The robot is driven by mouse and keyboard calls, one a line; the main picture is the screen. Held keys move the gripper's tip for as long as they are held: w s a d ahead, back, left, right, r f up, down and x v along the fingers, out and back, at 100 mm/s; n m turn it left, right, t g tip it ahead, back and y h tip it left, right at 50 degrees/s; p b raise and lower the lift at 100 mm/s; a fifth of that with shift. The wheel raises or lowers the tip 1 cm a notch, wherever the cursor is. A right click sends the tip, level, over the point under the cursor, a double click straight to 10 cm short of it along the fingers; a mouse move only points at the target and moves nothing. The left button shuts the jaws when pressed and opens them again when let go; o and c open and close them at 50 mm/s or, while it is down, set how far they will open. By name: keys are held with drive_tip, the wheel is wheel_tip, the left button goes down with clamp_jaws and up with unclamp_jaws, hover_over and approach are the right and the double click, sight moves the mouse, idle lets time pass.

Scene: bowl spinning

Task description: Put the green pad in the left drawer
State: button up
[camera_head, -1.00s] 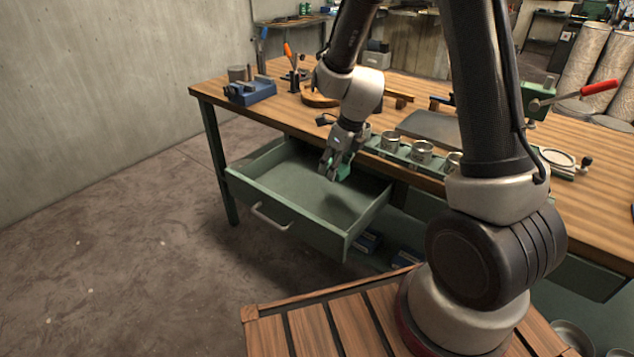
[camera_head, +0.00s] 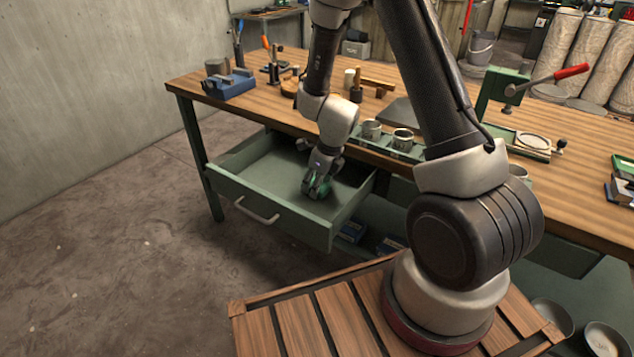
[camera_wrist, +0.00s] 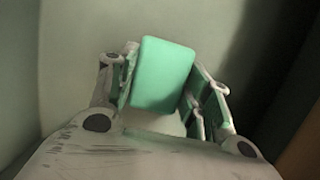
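The left drawer (camera_head: 249,187) is pulled out below the bench top, with a pale handle on its front. My gripper (camera_head: 317,192) is low inside the drawer, toward its right half, pointing down. The green pad (camera_wrist: 162,75) is a rounded light green block between my fingers in the wrist view, and the gripper (camera_wrist: 165,85) appears shut on it. In the head view the pad is mostly hidden by the fingers. I cannot tell whether it touches the drawer floor.
The wooden bench top (camera_head: 270,113) overhangs the drawer's back. Metal cups (camera_head: 402,139) stand in a green holder near the bench edge. A blue vise (camera_head: 229,86) sits at the bench's left end. The drawer's left part is clear.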

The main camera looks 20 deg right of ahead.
drive_tip(key=o, duration=0.4)
drive_tip(key=v, duration=1.2)
wheel_tip(320, 180, up, 14)
drive_tip(key=n+t, duration=0.1)
drive_tip(key=n, duration=1.1)
hover_over(326, 187)
drive_tip(key=s+d, duration=0.4)
drive_tip(key=s, duration=0.3)
drive_tip(key=s+d+r+n+h, duration=0.1)
drive_tip(key=s+r+n, duration=0.3)
drive_tip(key=s+n, duration=0.4)
drive_tip(key=s+d+r+n, duration=0.4)
drive_tip(key=s+n, duration=0.4)
drive_tip(key=shift+d+n+t+h, duration=0.3)
drive_tip(key=shift+n+t+h, duration=0.1)
drive_tip(key=shift+r, duration=0.1)
